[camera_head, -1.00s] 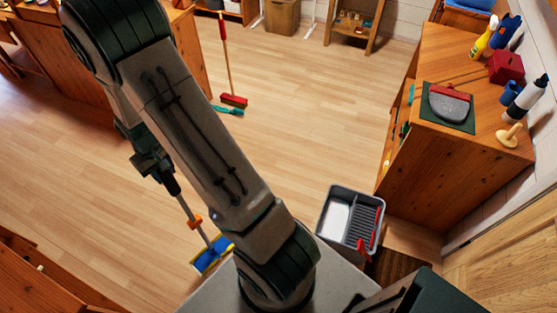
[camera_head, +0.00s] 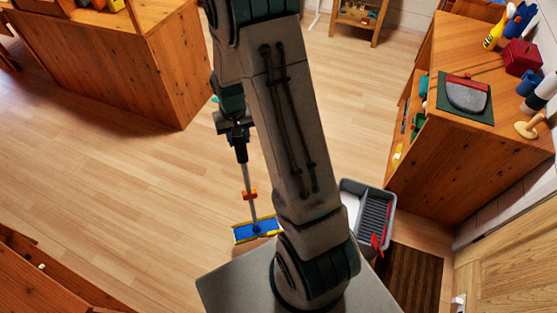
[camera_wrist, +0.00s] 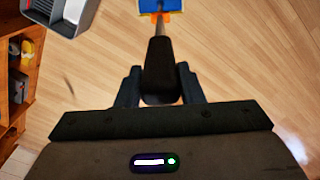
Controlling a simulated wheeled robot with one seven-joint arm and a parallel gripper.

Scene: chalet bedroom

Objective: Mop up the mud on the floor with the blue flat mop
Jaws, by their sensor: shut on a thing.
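The blue flat mop (camera_head: 245,232) has a blue head with yellow edges, low over the floor left of my arm's base. I cannot tell whether the head touches the boards. Its pole rises past an orange collar to a black grip. My gripper (camera_head: 238,128) is shut on the black grip. In the wrist view the grip (camera_wrist: 160,68) sits between the fingers of my gripper (camera_wrist: 160,90), with the mop head (camera_wrist: 178,8) cut off at the top edge. A thin dark streak (camera_wrist: 69,87) lies on the floor there; I cannot tell whether it is mud.
A wooden counter (camera_head: 150,75) stands at upper left. Floor (camera_head: 110,185) at left is clear.

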